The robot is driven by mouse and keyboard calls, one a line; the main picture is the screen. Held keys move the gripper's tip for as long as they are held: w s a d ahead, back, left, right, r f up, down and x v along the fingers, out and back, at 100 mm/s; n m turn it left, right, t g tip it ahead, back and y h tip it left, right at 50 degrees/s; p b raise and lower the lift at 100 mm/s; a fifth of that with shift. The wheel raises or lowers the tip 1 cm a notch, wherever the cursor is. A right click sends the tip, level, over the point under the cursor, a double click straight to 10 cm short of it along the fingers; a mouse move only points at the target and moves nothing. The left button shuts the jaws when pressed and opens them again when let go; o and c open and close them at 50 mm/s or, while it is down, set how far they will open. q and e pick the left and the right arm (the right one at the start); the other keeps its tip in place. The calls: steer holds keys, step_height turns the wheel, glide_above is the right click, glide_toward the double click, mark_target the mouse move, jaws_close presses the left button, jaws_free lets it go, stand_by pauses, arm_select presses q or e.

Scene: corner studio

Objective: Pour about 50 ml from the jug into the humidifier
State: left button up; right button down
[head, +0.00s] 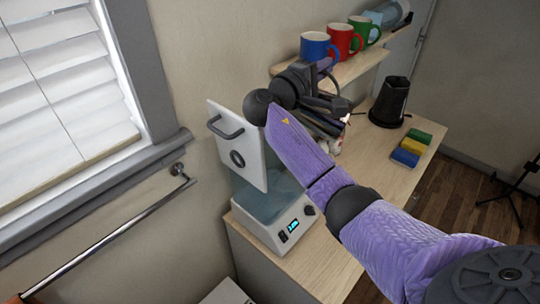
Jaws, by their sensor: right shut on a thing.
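The humidifier (273,225) stands on the near end of the wooden counter, with a white base, a lit display and a see-through tank (272,197) tinted blue. A white panel with a grey handle and a round dark ring, seemingly its lid (239,158), stands steeply tilted above the tank. My right gripper (334,101) is right of and beyond the lid, below the mugs. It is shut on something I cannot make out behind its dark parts. A clear bluish vessel, possibly the jug (386,14), is at the far end of the shelf. My left gripper is not in view.
A blue mug (314,47), a red mug (340,38) and a green mug (361,29) stand on the shelf. A black container (390,103) and coloured sponges (409,149) are on the counter (373,165). A window and towel rail (110,240) are left.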

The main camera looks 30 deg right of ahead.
steer(key=shift+w, duration=0.15)
steer(key=shift+r, duration=0.1)
steer(key=shift+s+d+f+m, duration=0.15)
steer(key=shift+s+d+m, duration=0.15)
steer(key=shift+s, duration=0.25)
steer(key=shift+s+d+f+m, duration=0.2)
steer(key=shift+s+m, duration=0.1)
steer(key=shift+s, duration=0.25)
steer(key=s+m+b, duration=0.1)
steer(key=s+d+f+m+y+b, duration=0.1)
steer(key=m, duration=0.1)
steer(key=shift+y+b, duration=0.3)
steer(key=shift+b, duration=0.05)
steer(key=shift+f, duration=0.2)
steer(key=shift+d+r, duration=0.1)
stand_by(0.4)
